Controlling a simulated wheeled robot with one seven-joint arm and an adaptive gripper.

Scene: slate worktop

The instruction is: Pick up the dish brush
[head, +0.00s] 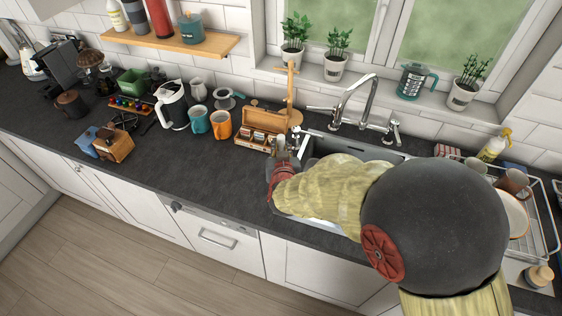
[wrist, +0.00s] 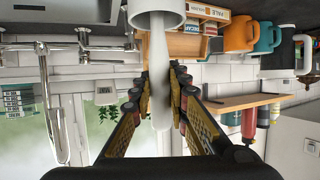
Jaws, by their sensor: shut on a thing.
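The dish brush (wrist: 159,95) shows in the wrist view as a smooth pale grey handle, which looks upside down there. Its other end goes into a white round holder (wrist: 157,14) at the top edge of that view, so its head is hidden. My gripper (wrist: 160,72) has its two yellow-and-black fingers closed on the handle, one on each side. In the head view my arm reaches to the left end of the sink, and my gripper and the brush are mostly hidden or too small to make out there.
An open wooden tea box (head: 262,137) stands just left of my gripper, with an orange mug (head: 221,125) and a teal mug (head: 198,120) beyond. The tap (head: 352,100) rises behind the sink. A dish rack (head: 541,230) stands at right.

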